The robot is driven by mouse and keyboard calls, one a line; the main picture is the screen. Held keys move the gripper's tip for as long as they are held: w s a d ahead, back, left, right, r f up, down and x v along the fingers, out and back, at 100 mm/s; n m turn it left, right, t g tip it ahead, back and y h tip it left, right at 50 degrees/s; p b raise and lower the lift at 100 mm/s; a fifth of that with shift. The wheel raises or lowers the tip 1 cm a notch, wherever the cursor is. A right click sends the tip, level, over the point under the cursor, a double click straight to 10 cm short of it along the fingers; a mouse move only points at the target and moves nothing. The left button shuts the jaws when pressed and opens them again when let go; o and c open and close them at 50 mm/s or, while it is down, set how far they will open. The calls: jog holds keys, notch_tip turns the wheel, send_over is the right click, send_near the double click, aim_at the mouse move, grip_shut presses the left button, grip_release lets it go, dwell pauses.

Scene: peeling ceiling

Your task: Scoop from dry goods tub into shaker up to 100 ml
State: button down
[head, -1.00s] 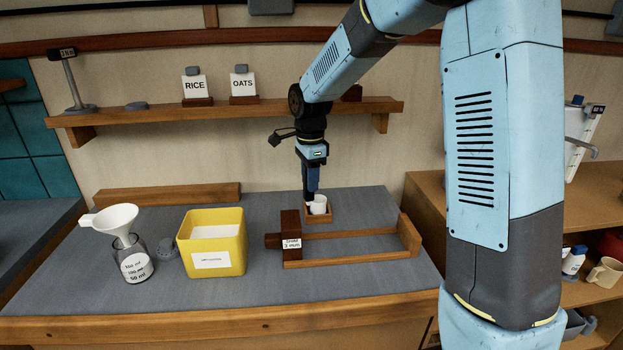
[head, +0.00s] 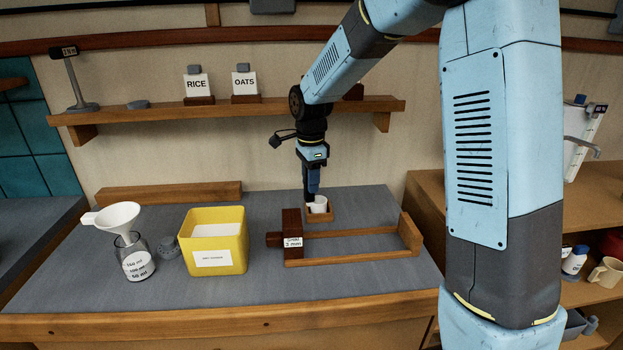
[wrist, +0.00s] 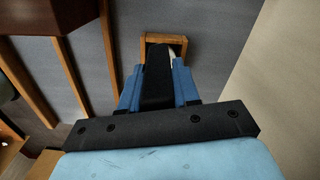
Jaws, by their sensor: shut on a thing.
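The yellow dry goods tub (head: 232,262) stands on the grey bench, holding pale contents; its small front label is hard to read. To its left stands the clear shaker (head: 137,262), marked with ml lines, with a white funnel (head: 113,217) in its mouth. My gripper (head: 312,198) points down at a small white scoop or cup (head: 320,205) in a wooden holder (head: 318,218) at the back of the bench. It is shut on this white thing, which is mostly hidden by the fingers in the wrist view. The holder also shows there (wrist: 180,44).
A wooden frame with a block (head: 291,236) labelled 3 mm lies in front of the holder. RICE (head: 197,86) and OATS (head: 244,84) cards stand on the shelf (head: 300,107). The front bench is clear.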

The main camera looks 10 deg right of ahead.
jog(key=shift+f, duration=0.2)
jog(key=c, duration=0.7)
grip_release()
jog(key=shift+c, duration=0.2)
jog(key=shift+r, duration=4.5)
